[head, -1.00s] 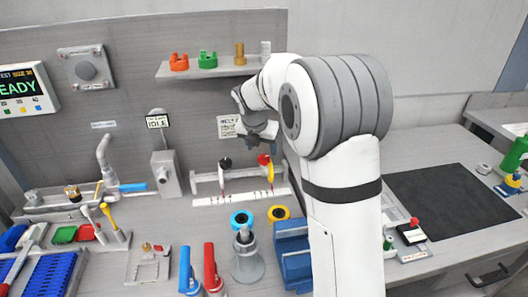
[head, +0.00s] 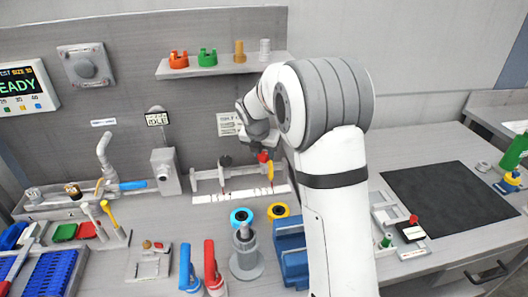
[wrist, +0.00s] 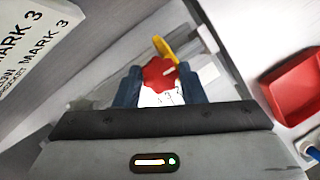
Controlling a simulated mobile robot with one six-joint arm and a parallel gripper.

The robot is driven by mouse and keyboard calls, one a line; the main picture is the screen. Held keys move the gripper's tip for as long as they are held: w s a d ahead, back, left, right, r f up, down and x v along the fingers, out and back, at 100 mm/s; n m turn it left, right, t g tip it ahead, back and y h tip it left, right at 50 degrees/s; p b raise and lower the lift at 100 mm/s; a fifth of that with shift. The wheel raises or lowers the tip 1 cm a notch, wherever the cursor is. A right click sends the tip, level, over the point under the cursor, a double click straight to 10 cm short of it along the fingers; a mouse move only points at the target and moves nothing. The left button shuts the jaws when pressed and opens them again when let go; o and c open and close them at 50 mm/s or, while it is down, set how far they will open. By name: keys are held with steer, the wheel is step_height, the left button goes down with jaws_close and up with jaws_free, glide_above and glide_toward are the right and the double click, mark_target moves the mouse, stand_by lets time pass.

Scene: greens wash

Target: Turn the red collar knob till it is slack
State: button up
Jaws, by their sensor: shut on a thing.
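The red collar knob (head: 263,156) sits at the right end of a white scaled fixture (head: 240,194) on the bench, at the top of a yellow pointer (head: 270,173). In the wrist view, the lobed red knob (wrist: 158,73) lies between the two dark blue fingers of my gripper (wrist: 158,86), which is shut on it. The yellow pointer (wrist: 163,48) shows just beyond the knob, over a white scale with marks. In the head view my fingertips are mostly hidden by my wrist.
A shelf (head: 215,68) with coloured parts hangs above. A black mat (head: 450,193) lies clear at right.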

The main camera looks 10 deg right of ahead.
steer(key=shift+d, duration=0.1)
steer(key=c, duration=0.4)
steer(key=shift+o, duration=0.3)
steer(key=shift+m, duration=0.3)
steer(key=m, duration=0.1)
steer(key=m+h+p, duration=0.1)
steer(key=m+g, duration=0.1)
steer(key=m, duration=0.1)
steer(key=shift+w+a+r+p, duration=0.15)
steer(key=shift+a+p, duration=0.1)
steer(key=shift+p, duration=0.15)
steer(key=m+g+p, duration=0.1)
steer(key=m, duration=0.2)
steer(key=m+g+h+p, duration=0.1)
steer(key=m, duration=0.2)
steer(key=shift+p, duration=0.35)
steer(key=shift+w+m, duration=0.1)
steer(key=shift+m, duration=0.2)
steer(key=o, duration=1)
